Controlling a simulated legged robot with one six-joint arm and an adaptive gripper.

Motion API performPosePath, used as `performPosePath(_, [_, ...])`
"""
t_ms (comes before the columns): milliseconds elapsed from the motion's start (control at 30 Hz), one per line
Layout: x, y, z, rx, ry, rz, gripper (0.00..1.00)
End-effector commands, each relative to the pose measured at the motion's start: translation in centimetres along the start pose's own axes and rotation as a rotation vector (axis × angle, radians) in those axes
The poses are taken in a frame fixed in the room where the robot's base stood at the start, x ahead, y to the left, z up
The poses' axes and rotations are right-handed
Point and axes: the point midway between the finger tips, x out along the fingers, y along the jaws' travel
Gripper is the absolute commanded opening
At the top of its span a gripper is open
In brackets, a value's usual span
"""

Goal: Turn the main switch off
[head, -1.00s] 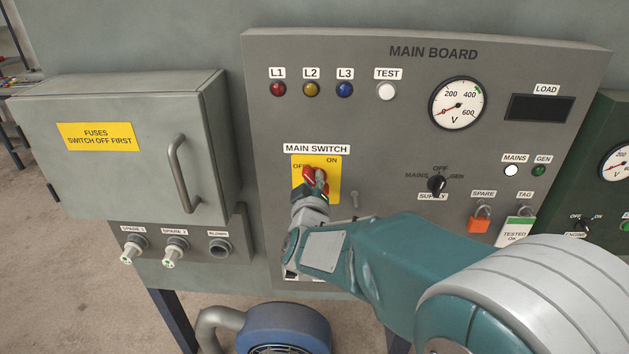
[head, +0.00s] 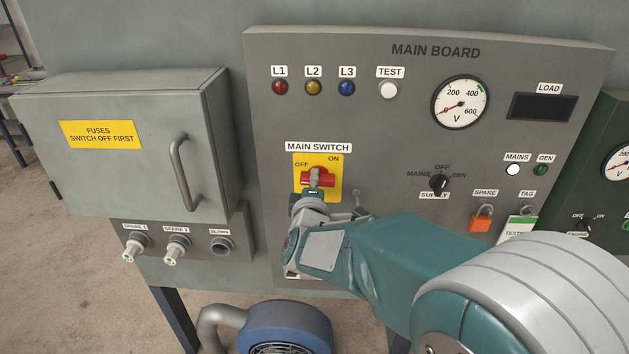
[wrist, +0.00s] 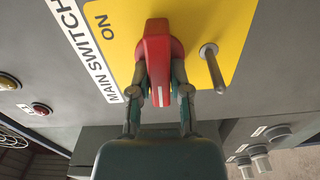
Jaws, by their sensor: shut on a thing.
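The main switch is a red handle (head: 318,178) on a yellow plate (head: 334,186), with OFF at its upper left and ON at its upper right. In the head view the handle lies roughly level, and my gripper partly covers it. My gripper (head: 315,180) reaches it from below. In the wrist view my gripper (wrist: 160,95) has one finger on each side of the red handle (wrist: 158,55) and is shut on it. The handle's far end and its exact pointing direction are hard to tell.
A thin metal peg (wrist: 212,68) stands out close beside the handle in the wrist view. The fuse box (head: 115,165) with its bar handle is at left. The supply knob (head: 438,184) and an orange padlock (head: 481,223) are at right. A blue motor (head: 290,328) is below.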

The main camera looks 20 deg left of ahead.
Motion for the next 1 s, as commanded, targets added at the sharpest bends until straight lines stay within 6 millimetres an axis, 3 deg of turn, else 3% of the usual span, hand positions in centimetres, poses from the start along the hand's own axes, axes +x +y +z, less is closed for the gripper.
performPosePath(700, [-0.13, -0.8, -0.09, -0.084, 0.005, -0.017, 0.0])
performPosePath(733, [-0.13, -0.8, -0.09, -0.084, 0.005, -0.017, 0.29])
performPosePath(800, [-0.13, -0.77, -0.09, -0.084, 0.005, -0.016, 0.59])
performPosePath(1000, [-0.08, -0.51, -0.06, -0.081, 0.003, -0.01, 0.59])
